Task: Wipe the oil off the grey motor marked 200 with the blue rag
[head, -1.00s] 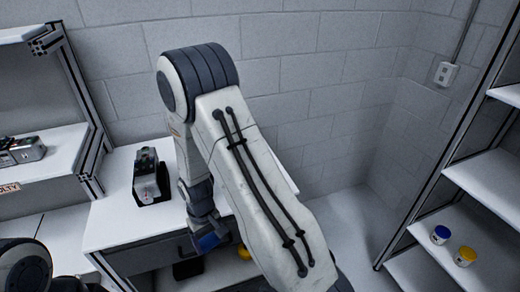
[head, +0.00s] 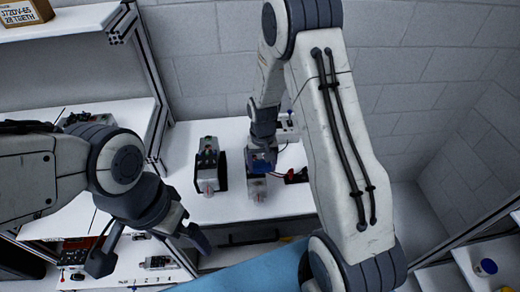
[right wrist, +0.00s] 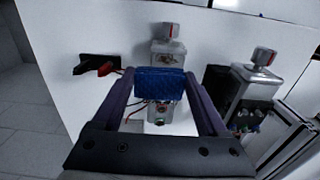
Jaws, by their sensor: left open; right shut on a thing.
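My right gripper (head: 262,150) is shut on the blue rag (head: 259,163); the rag also shows between its fingers in the right wrist view (right wrist: 166,84). The rag is at a grey motor (head: 257,188) on the white table and hides part of it; I cannot tell whether they touch. In the right wrist view this motor (right wrist: 165,50) has a brownish patch on its face. A second grey motor (head: 208,172) stands beside it in a black holder. I cannot read a 200 on either. My left gripper (head: 150,248) is open and empty at the lower left.
Black and red clips with a wire (head: 296,175) lie right of the rag. A white-topped bench (head: 45,215) with small parts is at left, shelves behind it. A light box (head: 285,130) stands behind my right gripper. The table's front right (head: 290,200) is clear.

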